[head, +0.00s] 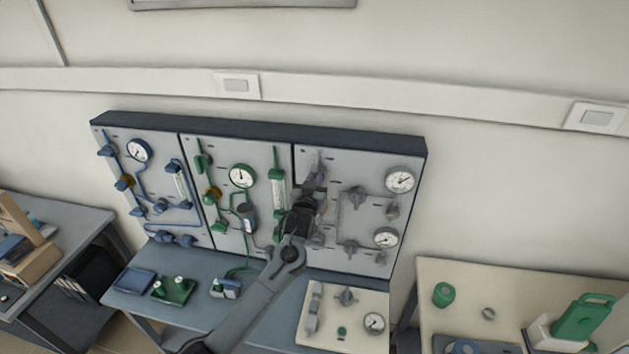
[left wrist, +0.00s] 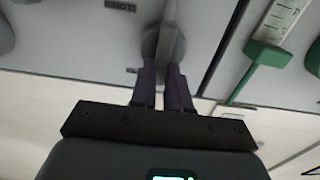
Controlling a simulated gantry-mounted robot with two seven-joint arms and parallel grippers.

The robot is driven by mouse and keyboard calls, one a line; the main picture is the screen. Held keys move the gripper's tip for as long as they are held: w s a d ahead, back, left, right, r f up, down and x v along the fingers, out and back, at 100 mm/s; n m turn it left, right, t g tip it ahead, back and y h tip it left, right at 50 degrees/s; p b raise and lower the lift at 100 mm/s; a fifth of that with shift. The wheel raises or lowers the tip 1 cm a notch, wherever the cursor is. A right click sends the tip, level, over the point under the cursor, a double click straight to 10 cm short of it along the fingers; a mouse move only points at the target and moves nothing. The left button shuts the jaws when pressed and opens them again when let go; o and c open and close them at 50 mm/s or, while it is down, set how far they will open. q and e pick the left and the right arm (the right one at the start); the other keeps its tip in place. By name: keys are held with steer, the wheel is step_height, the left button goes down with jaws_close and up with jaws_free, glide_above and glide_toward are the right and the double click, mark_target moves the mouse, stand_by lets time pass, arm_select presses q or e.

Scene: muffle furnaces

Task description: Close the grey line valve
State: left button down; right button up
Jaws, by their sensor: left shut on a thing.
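The wall board's right panel (head: 340,170) carries grey pipework. The grey line valve (head: 317,160) is near that panel's upper left, largely hidden by my left gripper. My left gripper (head: 314,182) reaches up from below, in front of the panel. In the left wrist view, its two dark purple fingers (left wrist: 164,82) are shut on the grey valve's narrow handle (left wrist: 170,28), with the round hub behind it. The handle's exact angle to the pipe is hard to tell. My right gripper is not in view.
Just left of the gripper is the green panel with a flow tube (head: 278,190) and gauge (head: 242,176). Other grey valves (head: 356,197) and gauges (head: 401,180) are to the right. A bench (head: 195,318) with small devices stands below.

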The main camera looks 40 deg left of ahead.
arm_select(q)
steer(key=shift+n, duration=0.3)
steer(key=shift+s+a+f+n+b, duration=0.1)
steer(key=shift+a+f+n+b, duration=0.2)
steer(key=shift+n+b, duration=1.65)
steer(key=shift+s+a+f+n+b, duration=0.1)
steer(key=shift+s+a+f+n, duration=0.15)
steer(key=shift+n, duration=3.55)
steer(key=shift+a+f+n+b, duration=0.3)
steer(key=shift+n+b, duration=0.75)
steer(key=shift+n, duration=1.8)
steer(key=shift+d, duration=0.1)
steer(key=c, duration=1.1)
jaws_free()
